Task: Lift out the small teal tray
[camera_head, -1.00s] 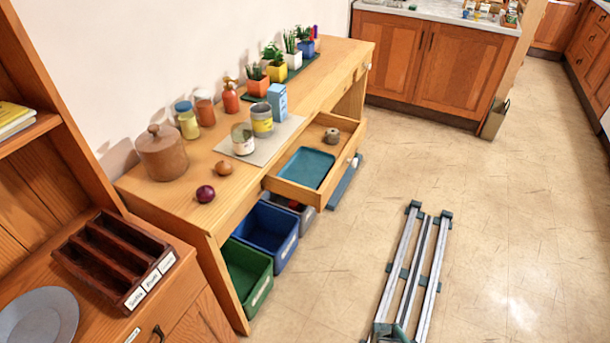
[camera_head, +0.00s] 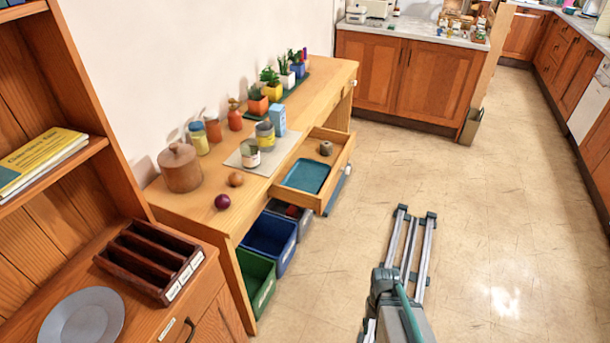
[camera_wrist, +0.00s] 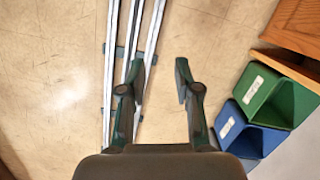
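The small teal tray (camera_head: 306,176) lies flat inside the pulled-out wooden drawer (camera_head: 338,165) of the long bench. It fills the near part of the drawer, and a small grey-brown round object (camera_head: 325,148) sits farther back in the same drawer. My gripper (camera_wrist: 158,88) shows in the wrist view with its two fingers wide apart and nothing between them. It is over the floor, well away from the tray. The tray is not in the wrist view. The head view does not show the fingers.
Cans on a mat (camera_head: 285,146), jars, a brown lidded pot (camera_head: 180,167), an onion (camera_head: 222,201) and potted plants stand on the bench. A blue bin (camera_head: 269,238) and a green bin (camera_head: 255,275) are below. My rails lie on open floor to the right.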

